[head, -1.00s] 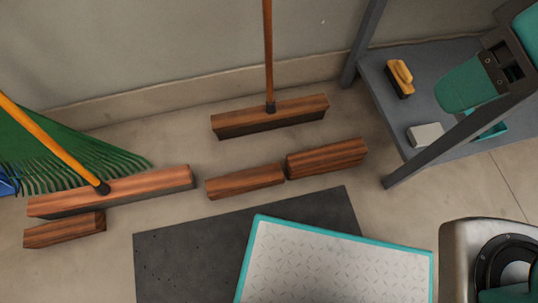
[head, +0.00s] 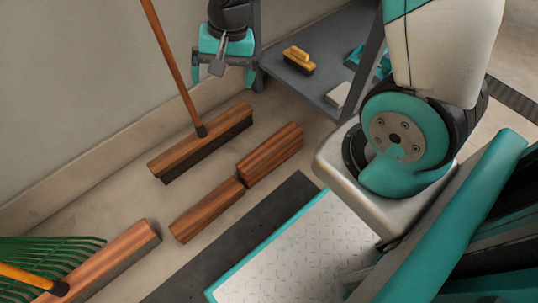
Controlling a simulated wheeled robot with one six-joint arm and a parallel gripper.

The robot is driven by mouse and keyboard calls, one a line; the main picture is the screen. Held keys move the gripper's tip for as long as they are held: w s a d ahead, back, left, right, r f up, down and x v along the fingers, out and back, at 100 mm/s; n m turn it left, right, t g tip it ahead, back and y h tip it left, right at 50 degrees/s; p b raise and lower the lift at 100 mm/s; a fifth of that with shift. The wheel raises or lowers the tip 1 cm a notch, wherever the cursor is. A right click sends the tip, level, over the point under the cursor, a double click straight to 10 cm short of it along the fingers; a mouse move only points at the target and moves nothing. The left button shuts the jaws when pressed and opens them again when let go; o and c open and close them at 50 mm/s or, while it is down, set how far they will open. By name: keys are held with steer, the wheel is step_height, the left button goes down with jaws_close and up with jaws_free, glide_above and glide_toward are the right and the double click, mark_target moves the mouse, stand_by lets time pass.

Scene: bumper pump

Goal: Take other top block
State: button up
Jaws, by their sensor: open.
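Two reddish-brown wooden blocks lie on the floor in the head view, almost end to end on a slant. The upper right block (head: 270,155) is nearer the shelf. The lower left block (head: 207,209) is nearer the broom at the bottom left. My gripper (head: 224,80) is at the top, pointing down, open and empty. It shows in front of the wall, above the upper right block in the picture and apart from both blocks. Its exact height above the floor is hard to tell.
A push broom (head: 203,143) stands near the wall beside the blocks. Another broom (head: 110,258) and a green rake (head: 50,250) are at bottom left. A grey shelf (head: 300,82) holds a yellow-handled brush (head: 299,59) and a white block (head: 338,95). A dark mat (head: 270,215) lies nearby.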

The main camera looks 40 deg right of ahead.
steer(key=w+d+f+m+h+b, duration=0.1)
steer(key=d+f+m, duration=0.2)
steer(key=f, duration=0.4)
steer(key=w+d+f+m+b, duration=0.1)
steer(key=d+f+m, duration=0.25)
steer(key=f, duration=0.25)
steer(key=m+h, duration=0.1)
steer(key=m, duration=0.3)
glide_toward(270, 146)
steer(key=shift+m+g, duration=0.25)
steer(key=shift+g, duration=0.15)
steer(key=f+b, duration=0.7)
steer(key=b, duration=0.1)
steer(key=shift+w+f, duration=0.25)
steer(key=shift+w, duration=0.1)
step_height(270, 146, down, 6)
steer(key=b, duration=0.5)
steer(key=shift+s+f, duration=0.1)
